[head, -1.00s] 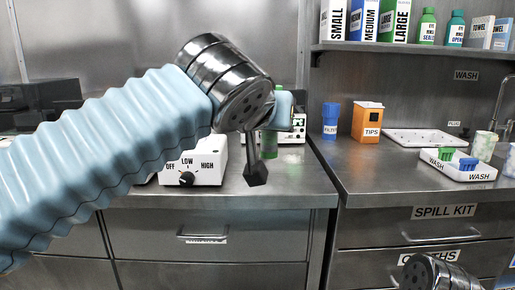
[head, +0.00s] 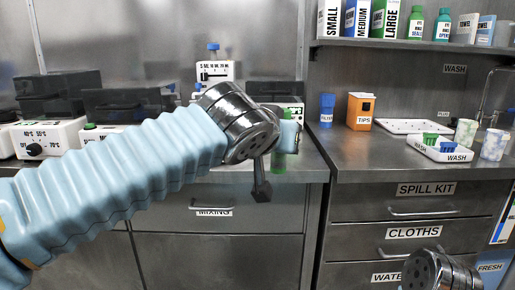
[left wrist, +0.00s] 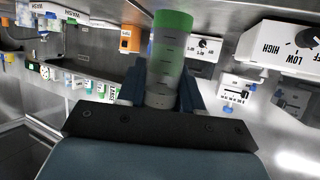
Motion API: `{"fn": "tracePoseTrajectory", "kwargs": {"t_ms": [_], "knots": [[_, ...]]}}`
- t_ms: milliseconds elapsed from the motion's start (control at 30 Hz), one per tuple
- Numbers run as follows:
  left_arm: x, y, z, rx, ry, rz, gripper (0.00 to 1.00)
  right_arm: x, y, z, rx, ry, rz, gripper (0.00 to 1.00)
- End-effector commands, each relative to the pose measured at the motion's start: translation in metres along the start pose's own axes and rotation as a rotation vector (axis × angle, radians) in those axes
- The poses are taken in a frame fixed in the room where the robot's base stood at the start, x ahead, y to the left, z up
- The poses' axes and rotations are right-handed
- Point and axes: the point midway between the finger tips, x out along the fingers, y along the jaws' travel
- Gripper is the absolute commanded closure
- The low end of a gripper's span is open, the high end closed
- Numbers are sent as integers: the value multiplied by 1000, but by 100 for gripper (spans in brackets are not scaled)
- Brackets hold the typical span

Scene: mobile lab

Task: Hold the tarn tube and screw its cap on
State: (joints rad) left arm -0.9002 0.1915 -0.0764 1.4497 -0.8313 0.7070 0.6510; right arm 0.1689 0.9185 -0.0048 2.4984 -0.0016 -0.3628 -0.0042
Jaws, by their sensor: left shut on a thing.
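My left gripper (left wrist: 160,92) is shut on a clear, marked tube (left wrist: 163,64), which sticks out between its fingers in the left wrist view. The tube's outer part (left wrist: 172,28) is green; I cannot tell whether that is a cap or contents. In the head view my left arm reaches in from the left, and the green of the tube (head: 278,160) shows beside its metal wrist, above the counter's front edge. The gripper itself is largely hidden there by the wrist. My right arm's metal wrist shows at the bottom right; its gripper is out of view. No loose cap is identifiable.
Several instruments stand at the counter's back left, including a white temperature unit (head: 48,138). A blue cup (head: 327,108), an orange tips box (head: 360,110) and a white wash tray (head: 425,149) stand on the right counter (head: 375,155). A shelf with boxes (head: 357,18) hangs above.

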Motion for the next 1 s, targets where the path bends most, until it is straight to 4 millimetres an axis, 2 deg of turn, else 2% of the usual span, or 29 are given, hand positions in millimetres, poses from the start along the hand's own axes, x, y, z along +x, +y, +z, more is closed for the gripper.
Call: {"fn": "tracePoseTrajectory", "kwargs": {"t_ms": [267, 400, 533, 667, 800, 1000], "knots": [[60, -8, 57, 27, -6, 64, 100, 0, 0, 0, 0, 0, 0, 5], [96, -23, 100, 37, -7, 84, 100, 0, 0, 0, 0, 0, 0, 5], [121, -42, 137, 36, -7, 79, 100, 0, 0, 0, 0, 0, 0, 5], [142, -73, 178, 19, -8, 46, 100, 0, 0, 0, 0, 0, 0, 5], [156, -115, 225, -11, -8, -22, 100, 0, 0, 0, 0, 0, 0, 5], [154, -185, 292, -72, -7, -173, 100, 0, 0, 0, 0, 0, 0, 5]]}}
